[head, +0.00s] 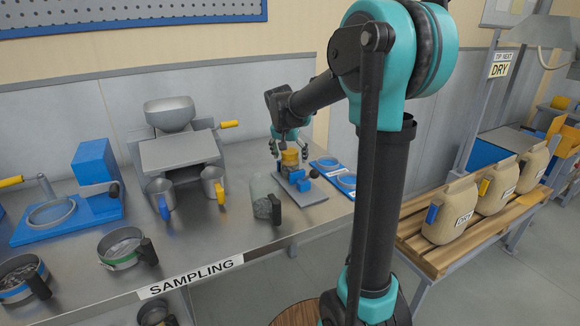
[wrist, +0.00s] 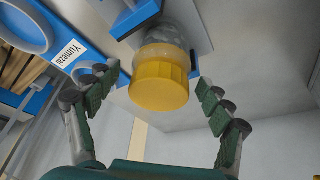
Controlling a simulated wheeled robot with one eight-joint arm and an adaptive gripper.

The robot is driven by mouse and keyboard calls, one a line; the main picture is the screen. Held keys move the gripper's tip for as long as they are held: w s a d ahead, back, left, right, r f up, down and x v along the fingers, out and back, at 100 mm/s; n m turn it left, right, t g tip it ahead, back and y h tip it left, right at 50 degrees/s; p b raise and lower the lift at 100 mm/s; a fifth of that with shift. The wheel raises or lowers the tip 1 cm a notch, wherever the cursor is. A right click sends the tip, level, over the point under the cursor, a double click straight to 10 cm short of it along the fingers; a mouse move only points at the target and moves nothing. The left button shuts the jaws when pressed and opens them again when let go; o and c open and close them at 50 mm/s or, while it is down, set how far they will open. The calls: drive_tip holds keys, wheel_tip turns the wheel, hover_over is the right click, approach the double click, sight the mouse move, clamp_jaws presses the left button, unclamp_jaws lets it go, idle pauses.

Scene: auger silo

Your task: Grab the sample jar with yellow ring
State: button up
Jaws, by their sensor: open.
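The sample jar with the yellow ring (head: 290,158) stands at the right end of the steel bench, by a grey plate with blue parts. In the wrist view its yellow top (wrist: 160,82) faces me, with a paler clear body behind it. My gripper (head: 290,146) is at the jar from above and behind. In the wrist view the fingers of my gripper (wrist: 153,101) are open, one on each side of the yellow part, with gaps on both sides. The jar's lower body is partly hidden.
Metal cups (head: 213,185), sieves (head: 120,248) and a splitter with hopper (head: 172,125) occupy the bench further left.

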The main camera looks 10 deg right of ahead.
drive_tip(key=shift+c, duration=0.4)
drive_tip(key=c, duration=1.3)
drive_tip(key=shift+o, duration=0.2)
drive_tip(key=shift+r, duration=0.1)
